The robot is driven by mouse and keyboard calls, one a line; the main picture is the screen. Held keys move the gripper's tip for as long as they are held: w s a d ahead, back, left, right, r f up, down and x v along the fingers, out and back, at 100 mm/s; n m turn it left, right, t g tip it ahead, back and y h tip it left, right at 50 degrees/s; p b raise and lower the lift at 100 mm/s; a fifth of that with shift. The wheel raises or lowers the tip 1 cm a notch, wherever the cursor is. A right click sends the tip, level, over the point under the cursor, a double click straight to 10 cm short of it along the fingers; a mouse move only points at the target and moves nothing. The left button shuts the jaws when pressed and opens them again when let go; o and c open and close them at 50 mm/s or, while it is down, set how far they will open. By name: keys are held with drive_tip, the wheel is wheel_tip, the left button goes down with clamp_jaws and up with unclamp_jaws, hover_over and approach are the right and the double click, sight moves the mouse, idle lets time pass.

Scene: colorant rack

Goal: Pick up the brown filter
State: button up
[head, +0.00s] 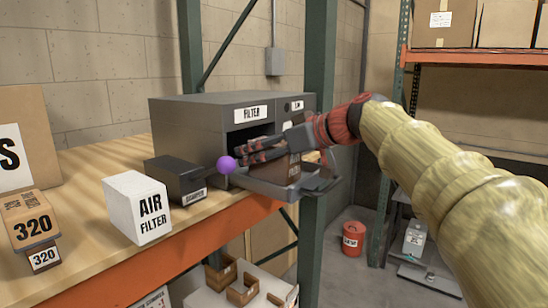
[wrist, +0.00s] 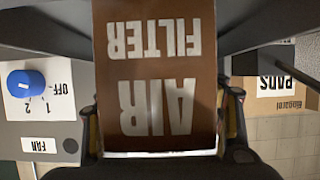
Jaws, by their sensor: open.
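The brown filter is a brown box marked AIR FILTER in white. It fills the middle of the wrist view (wrist: 160,75), with its lettering upside down. In the head view, part of it (head: 293,172) shows in the open drawer (head: 318,186) of the grey cabinet, partly hidden by my gripper. My gripper (head: 262,150) reaches in above the drawer. In the wrist view my gripper's fingers (wrist: 161,125) are open, one on each side of the box's near end. I cannot tell whether they touch it.
The grey cabinet (head: 185,125) has a FILTER label. A black box (head: 175,180), a white air filter box (head: 138,207) and a cardboard 320 box (head: 30,220) stand left on the wooden shelf. A purple ball (head: 227,164) shows by the drawer. A green post (head: 318,80) stands close behind.

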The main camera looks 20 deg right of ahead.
drive_tip(key=shift+s, duration=0.1)
drive_tip(key=shift+c, duration=0.4)
drive_tip(key=c, duration=1.1)
drive_tip(key=shift+c, duration=0.4)
